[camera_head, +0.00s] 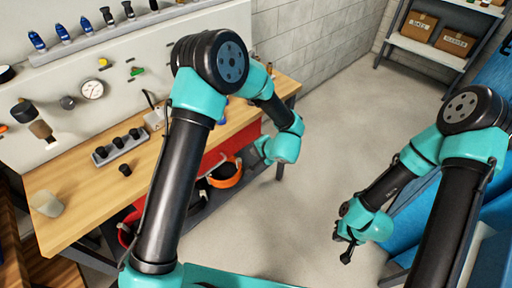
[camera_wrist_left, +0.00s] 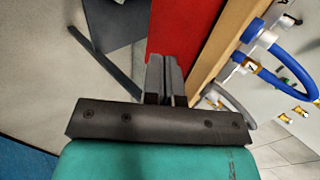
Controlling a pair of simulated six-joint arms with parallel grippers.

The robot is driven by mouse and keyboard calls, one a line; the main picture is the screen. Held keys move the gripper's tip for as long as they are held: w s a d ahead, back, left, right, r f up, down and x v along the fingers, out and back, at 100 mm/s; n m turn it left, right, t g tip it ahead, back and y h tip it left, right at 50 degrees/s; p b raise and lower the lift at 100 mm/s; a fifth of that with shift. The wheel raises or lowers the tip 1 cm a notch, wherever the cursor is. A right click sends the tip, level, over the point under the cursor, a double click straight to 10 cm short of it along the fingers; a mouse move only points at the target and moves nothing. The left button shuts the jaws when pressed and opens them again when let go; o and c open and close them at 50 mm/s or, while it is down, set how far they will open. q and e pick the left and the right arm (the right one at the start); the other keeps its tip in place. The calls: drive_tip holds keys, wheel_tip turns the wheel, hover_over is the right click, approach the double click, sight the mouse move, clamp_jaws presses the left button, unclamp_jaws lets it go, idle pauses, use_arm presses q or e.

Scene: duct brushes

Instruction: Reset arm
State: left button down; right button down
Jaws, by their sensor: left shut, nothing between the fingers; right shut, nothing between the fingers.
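My left arm reaches over the front of the workbench in the head view, and its wrist hangs past the bench's right end; its fingertips are hard to make out there. In the left wrist view my left gripper (camera_wrist_left: 165,75) is shut, its two grey fingers together with nothing between them. My right gripper (camera_head: 345,242) hangs at the right over the grey floor, pointing down. It is shut and empty, and touches nothing that I can see.
The wooden workbench (camera_head: 70,195) holds a grey rack (camera_head: 122,151) of black cylinders, a loose black cylinder (camera_head: 125,169) and a pale cup (camera_head: 46,203). Below are a red panel (camera_wrist_left: 185,28) and an orange coil (camera_head: 228,176). Blue loops (camera_wrist_left: 290,62) lie near the bench edge. Middle floor is clear.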

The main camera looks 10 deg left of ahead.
use_arm(q)
drive_tip(key=s+a+f+n+t+h, duration=0.1)
drive_tip(key=s+a+f+n+h, duration=0.4)
drive_tip(key=a+f, duration=0.45)
drive_tip(key=s+f+n+g+h, duration=0.2)
drive_tip(key=s+h, duration=0.1)
drive_tip(key=s, duration=0.5)
drive_tip(key=s+a+f+n+g+h, duration=0.1)
drive_tip(key=s+f+n+g+h, duration=0.1)
drive_tip(key=s, duration=0.6)
drive_tip(key=shift+s+a+f+g+h, duration=0.15)
drive_tip(key=shift+a+f+g+h, duration=0.15)
drive_tip(key=shift+f+g+h, duration=0.4)
drive_tip(key=shift+r, duration=0.1)
